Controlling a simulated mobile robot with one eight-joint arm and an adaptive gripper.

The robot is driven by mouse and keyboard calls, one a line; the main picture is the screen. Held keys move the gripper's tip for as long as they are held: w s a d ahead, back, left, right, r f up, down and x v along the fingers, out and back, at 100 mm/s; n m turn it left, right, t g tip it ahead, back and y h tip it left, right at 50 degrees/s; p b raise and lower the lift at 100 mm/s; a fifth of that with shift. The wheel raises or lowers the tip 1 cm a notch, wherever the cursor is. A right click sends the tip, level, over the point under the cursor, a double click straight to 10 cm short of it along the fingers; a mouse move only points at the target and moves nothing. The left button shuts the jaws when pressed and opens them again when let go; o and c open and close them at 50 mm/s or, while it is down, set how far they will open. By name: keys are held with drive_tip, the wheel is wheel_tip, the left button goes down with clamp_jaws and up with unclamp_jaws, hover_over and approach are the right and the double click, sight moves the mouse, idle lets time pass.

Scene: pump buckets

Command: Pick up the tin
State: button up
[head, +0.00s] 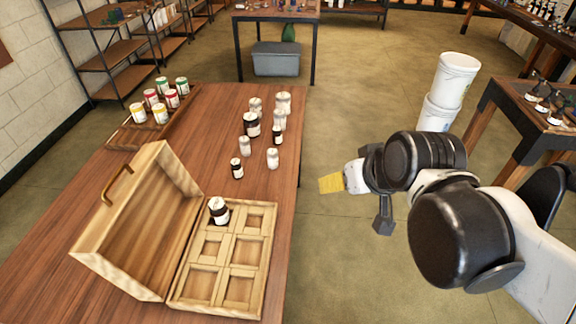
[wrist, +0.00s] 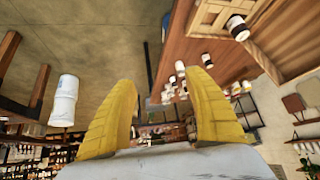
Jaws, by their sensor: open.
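Several small containers that could be the tin stand on the wooden table (head: 105,205). White tins with red, green and yellow bands (head: 160,113) stand in a shallow tray (head: 125,136) at the far left. A loose group of white and dark containers (head: 272,158) stands in the middle. One dark jar with a white label (head: 219,212) sits in a back compartment of the open wooden box (head: 140,235); it also shows in the wrist view (wrist: 237,27). My gripper (head: 331,183) is off the table's right edge, apart from everything. Its yellow fingers (wrist: 165,115) are open and empty.
Two stacked white buckets (head: 455,82) stand to the right, near another table (head: 508,105). Shelves (head: 125,50) line the left wall. A grey bin (head: 276,60) is under a far table.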

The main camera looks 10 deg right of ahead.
sight(275, 153)
drive_tip(key=w+a+f+n+t+y+b, duration=0.1)
drive_tip(key=w+a+f+y, duration=0.15)
drive_tip(key=w, duration=0.65)
drive_tip(key=w+a+f+n+y+b, duration=0.1)
drive_tip(key=w+a+f+n, duration=0.15)
drive_tip(key=w, duration=0.75)
drive_tip(key=shift+n+t+y, duration=0.8)
drive_tip(key=shift+n+y, duration=0.15)
drive_tip(key=w+a+f, duration=0.2)
drive_tip(key=w+f, duration=0.3)
drive_tip(key=w+a+f+b, duration=0.1)
drive_tip(key=w+f, duration=0.4)
drive_tip(key=f, duration=0.1)
drive_tip(key=w+a+f+b, duration=0.1)
drive_tip(key=w+a+f, duration=0.1)
drive_tip(key=w+f, duration=0.3)
drive_tip(key=shift+w+a+f, duration=0.2)
drive_tip(key=shift+a+f, duration=0.1)
drive_tip(key=shift+f, duration=0.25)
drive_tip(key=b+x, duration=0.3)
drive_tip(key=x, duration=0.2)
drive_tip(key=shift+w, duration=0.25)
drive_tip(key=shift+c, duration=0.6)
drive_tip(key=c, duration=1.2)
